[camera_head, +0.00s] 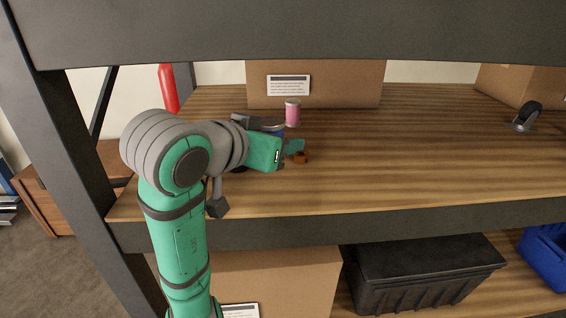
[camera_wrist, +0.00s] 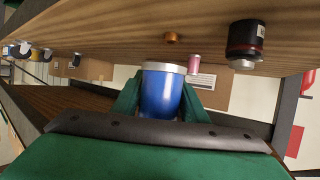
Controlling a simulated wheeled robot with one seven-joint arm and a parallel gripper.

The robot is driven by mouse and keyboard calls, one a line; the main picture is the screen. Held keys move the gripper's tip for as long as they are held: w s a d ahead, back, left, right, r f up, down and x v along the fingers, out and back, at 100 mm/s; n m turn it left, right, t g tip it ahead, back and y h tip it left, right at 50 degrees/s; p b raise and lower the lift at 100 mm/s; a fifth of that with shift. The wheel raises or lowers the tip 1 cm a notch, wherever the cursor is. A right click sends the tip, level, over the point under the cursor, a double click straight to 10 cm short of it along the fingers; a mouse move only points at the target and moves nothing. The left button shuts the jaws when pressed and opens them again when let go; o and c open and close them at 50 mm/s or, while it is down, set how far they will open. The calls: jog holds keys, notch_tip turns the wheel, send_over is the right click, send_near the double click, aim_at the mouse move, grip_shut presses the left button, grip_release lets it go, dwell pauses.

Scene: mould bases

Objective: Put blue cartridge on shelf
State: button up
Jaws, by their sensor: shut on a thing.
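The blue cartridge (camera_wrist: 162,94), a blue cylinder with a silver-white rim, sits between the two green fingers of my gripper (camera_wrist: 160,88) in the wrist view. My gripper is shut on it. In the head view my gripper (camera_head: 287,143) is over the left part of the wooden shelf (camera_head: 400,160), and only a little of the cartridge (camera_head: 277,132) shows behind it. I cannot tell whether the cartridge touches the shelf. The wrist view looks upside down, with the shelf board (camera_wrist: 110,30) along the top.
A copper-brown ring (camera_head: 300,158) lies close by my fingers, and a pink can (camera_head: 293,113) stands behind. A black-and-red cylinder (camera_wrist: 246,42) is to one side. A cardboard box (camera_head: 345,85) stands at the back, a caster (camera_head: 526,118) at right. The middle of the shelf is clear.

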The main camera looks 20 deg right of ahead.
send_over(280, 174)
jog(key=f, duration=0.6)
jog(key=shift+s+f, duration=0.2)
jog(key=shift+f, duration=0.15)
jog(key=shift+w+f, duration=0.1)
jog(key=shift+f, duration=1.5)
jog(key=shift+a, duration=0.1)
jog(key=o, duration=1.1)
jog(key=shift+f, duration=0.1)
jog(key=v, duration=1.2)
